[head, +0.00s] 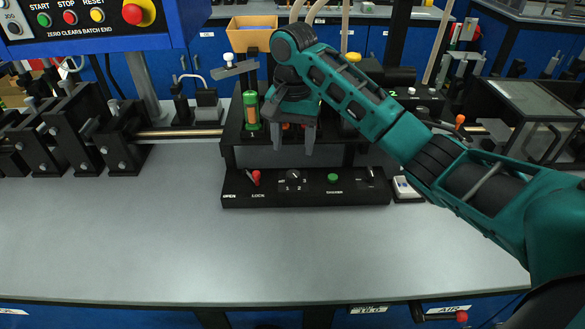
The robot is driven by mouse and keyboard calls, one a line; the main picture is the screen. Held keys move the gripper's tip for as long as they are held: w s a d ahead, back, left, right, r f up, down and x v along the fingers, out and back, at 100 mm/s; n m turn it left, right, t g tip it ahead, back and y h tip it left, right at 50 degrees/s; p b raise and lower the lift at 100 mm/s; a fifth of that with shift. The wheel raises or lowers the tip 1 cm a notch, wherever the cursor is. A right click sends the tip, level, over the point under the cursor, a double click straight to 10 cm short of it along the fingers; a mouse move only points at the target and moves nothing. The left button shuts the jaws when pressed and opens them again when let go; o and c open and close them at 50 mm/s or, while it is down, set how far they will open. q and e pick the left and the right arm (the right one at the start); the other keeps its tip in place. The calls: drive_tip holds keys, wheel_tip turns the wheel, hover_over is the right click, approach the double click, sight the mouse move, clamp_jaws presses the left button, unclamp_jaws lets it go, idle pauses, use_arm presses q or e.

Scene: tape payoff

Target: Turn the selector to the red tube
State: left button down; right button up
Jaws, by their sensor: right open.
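A black control panel (210,202) runs along the front of the black machine unit. A small dark rotary knob (294,175) on it has white numbers around it and looks like the selector; its pointer direction is too small to read. My right gripper (293,149) hangs with its fingers pointing down, open and empty, above and behind the knob. Its arm comes in from the right. Small red-orange parts (286,126) show behind the gripper, partly hidden. A tube that is clearly red cannot be made out. My left gripper is out of view.
A red-tipped lever (256,178) stands left of the knob, with a green button (333,178) to its right. A green cylinder (251,110) stands behind. A white device (405,188) lies right of the panel. The grey bench (250,250) is clear in front.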

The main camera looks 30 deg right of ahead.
sight(293, 173)
wheel_tip(293, 173, down, 8)
drive_tip(key=shift+f, duration=0.25)
drive_tip(key=c, duration=1)
